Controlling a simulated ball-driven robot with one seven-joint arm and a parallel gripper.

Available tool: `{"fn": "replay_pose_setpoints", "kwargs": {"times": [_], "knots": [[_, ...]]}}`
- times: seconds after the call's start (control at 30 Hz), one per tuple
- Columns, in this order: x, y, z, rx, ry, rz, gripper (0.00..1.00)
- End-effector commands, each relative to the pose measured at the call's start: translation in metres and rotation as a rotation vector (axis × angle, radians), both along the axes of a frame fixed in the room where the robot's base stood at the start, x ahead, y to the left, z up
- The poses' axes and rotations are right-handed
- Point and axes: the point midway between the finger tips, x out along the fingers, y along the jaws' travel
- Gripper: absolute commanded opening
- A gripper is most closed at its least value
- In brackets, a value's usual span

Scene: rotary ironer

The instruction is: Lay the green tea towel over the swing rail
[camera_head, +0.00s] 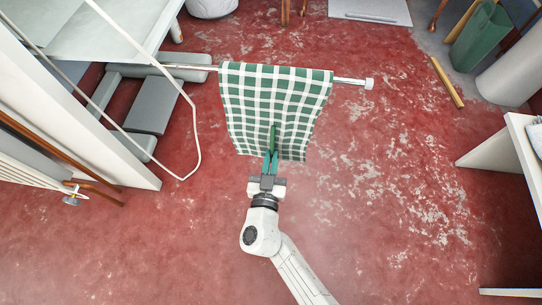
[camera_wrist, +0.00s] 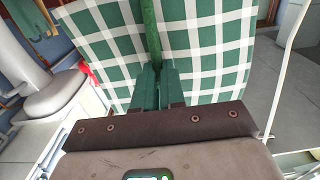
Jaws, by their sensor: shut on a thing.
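The green and white checked tea towel (camera_head: 245,100) hangs over the swing rail (camera_head: 349,81), a thin chrome bar with a pale end knob. Its near part spreads down toward me; the far side is hidden. My gripper (camera_head: 270,155) is at the towel's lower middle, its green fingers shut on a narrow dark green strip that looks like a pinched fold. In the wrist view the towel (camera_wrist: 205,40) fills the upper middle, with the strip running up from my gripper (camera_wrist: 158,70). The rail's middle is covered by the towel.
A white table-like surface (camera_head: 110,35) and a thin white looped line (camera_head: 197,130) are at the left. A white bench (camera_head: 500,145) is at the right, with a green roll (camera_head: 480,38) beyond. Red worn floor (camera_head: 390,200) is clear around my arm.

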Motion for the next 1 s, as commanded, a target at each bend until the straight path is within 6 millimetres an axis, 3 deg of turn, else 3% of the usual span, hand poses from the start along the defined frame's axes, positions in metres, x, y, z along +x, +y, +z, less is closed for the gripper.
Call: {"fn": "replay_pose_setpoints", "kwargs": {"times": [0.87,0.9,1.0], "knots": [[0.0002,-0.0002,-0.0079,0.000,0.000,-0.001,0.00],[0.0001,-0.0002,-0.0079,0.000,0.000,-0.001,0.12],[0.0001,-0.0001,-0.0078,0.000,0.000,-0.001,0.21]]}}
